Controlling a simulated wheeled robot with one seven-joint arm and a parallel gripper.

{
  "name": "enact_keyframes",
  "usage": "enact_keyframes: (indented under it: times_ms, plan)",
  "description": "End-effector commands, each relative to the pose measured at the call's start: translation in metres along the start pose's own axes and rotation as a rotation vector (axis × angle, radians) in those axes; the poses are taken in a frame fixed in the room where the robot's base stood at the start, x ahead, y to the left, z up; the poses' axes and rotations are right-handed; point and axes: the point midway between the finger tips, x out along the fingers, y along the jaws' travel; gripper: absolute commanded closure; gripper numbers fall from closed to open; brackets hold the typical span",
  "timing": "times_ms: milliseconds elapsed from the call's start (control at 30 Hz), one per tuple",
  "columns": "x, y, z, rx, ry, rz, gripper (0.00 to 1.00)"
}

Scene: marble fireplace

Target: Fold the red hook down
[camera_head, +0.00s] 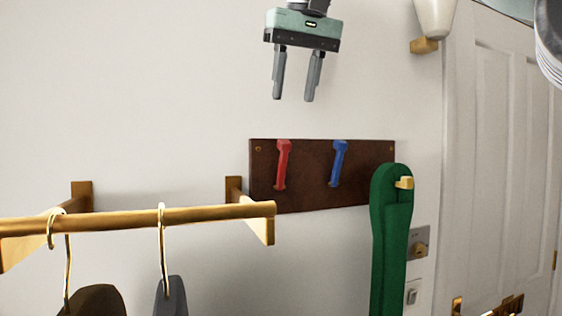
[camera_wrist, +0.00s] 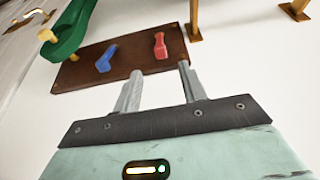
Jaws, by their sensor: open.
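The red hook (camera_head: 282,163) is on the left part of a dark brown wall board (camera_head: 310,190), sticking up from its lower pivot. It also shows in the wrist view (camera_wrist: 160,46), on the right part of the board. My gripper (camera_head: 293,99) is above the board in the head view, apart from it, with its fingers spread and nothing between them. In the wrist view, the fingertips (camera_wrist: 160,70) point toward the board, and the red hook lies just beyond and between them.
A blue hook (camera_head: 338,163) is beside the red one. A green item (camera_head: 391,235) hangs at the board's right end. A wooden rail (camera_head: 130,217) with hangers juts out at lower left. A white door (camera_head: 500,150) is at right. The wall above the board is bare.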

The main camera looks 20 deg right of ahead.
Motion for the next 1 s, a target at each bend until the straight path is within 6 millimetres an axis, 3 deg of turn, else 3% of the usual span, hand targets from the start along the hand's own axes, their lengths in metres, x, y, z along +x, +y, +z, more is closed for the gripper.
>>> enact_keyframes:
  times_ms: [500,733,1000]
  plan:
    - [0.105,0.0,0.001,-0.001,-0.003,0.001,0.58]
    - [0.129,0.0,0.0,-0.001,0.0,0.0,0.58]
    - [0.135,0.0,0.0,-0.001,0.001,-0.001,0.58]
